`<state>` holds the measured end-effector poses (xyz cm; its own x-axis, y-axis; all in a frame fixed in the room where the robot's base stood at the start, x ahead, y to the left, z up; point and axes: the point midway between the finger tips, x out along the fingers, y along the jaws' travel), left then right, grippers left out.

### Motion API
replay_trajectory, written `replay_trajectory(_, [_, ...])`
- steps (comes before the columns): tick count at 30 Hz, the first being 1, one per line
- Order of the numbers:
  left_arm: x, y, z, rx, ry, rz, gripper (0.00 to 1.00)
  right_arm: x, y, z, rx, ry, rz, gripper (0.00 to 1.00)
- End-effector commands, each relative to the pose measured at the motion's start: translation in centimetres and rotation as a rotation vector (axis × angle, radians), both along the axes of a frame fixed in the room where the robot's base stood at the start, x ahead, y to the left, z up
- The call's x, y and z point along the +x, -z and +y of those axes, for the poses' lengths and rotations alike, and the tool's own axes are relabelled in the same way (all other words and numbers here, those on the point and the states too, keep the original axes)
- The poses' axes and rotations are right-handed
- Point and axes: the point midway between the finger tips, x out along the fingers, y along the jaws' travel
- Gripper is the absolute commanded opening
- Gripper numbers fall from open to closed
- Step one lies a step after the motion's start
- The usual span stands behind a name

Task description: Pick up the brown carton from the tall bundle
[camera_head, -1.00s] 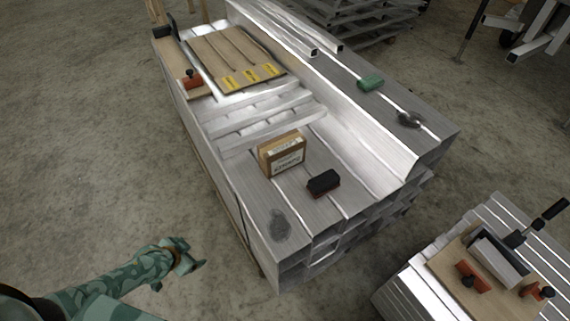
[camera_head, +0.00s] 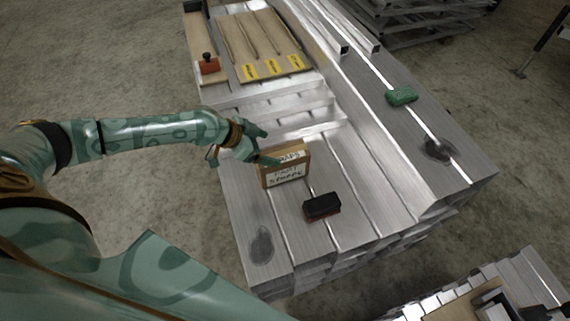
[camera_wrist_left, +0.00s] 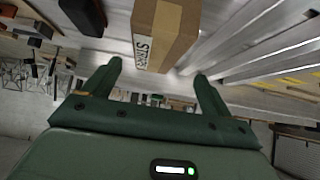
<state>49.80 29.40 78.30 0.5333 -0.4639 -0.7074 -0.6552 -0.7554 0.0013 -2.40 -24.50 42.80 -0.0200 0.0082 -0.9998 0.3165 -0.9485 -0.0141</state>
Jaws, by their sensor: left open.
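The brown carton (camera_head: 286,166), with a white label bearing dark writing, stands upright on the tall bundle (camera_head: 375,210) of aluminium profiles. My left gripper (camera_head: 264,146) is at the carton's upper left side in the head view, one finger overlapping its top edge. In the left wrist view the carton (camera_wrist_left: 165,32) lies just beyond and between the two spread fingertips (camera_wrist_left: 158,70). The gripper is open and holds nothing. Whether a finger touches the carton I cannot tell. My right gripper is not in view.
A black-and-red block (camera_head: 322,207) lies close in front of the carton. A green block (camera_head: 402,96) lies on the bundle's raised right part. Brown boards with yellow labels (camera_head: 270,68) and a red-handled tool (camera_head: 209,64) are at the back. A lower bundle (camera_head: 540,275) stands at lower right.

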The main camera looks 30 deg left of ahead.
Motion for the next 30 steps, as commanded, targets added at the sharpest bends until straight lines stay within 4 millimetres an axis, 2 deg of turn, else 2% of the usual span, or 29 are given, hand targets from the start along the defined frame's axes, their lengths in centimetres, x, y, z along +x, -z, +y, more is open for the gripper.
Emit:
replay_trajectory(1, [0.6,1.1,-0.6,-0.003,-0.001,0.002,0.85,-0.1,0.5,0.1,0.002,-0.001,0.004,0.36])
replay_trajectory(10, [2.1,3.0,-2.1,-0.002,0.0,0.0,0.85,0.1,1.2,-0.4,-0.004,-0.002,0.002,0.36])
replay_trajectory(16, [3.5,5.5,-4.0,-0.001,-0.001,0.0,0.85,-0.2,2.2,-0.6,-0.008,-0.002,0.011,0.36])
replay_trajectory(26, [4.1,5.9,-4.4,0.001,-0.001,0.0,0.85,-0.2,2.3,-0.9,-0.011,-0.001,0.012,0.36])
replay_trajectory(30, [4.1,5.9,-4.4,0.001,-0.001,0.0,0.46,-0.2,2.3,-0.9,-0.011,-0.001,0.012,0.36])
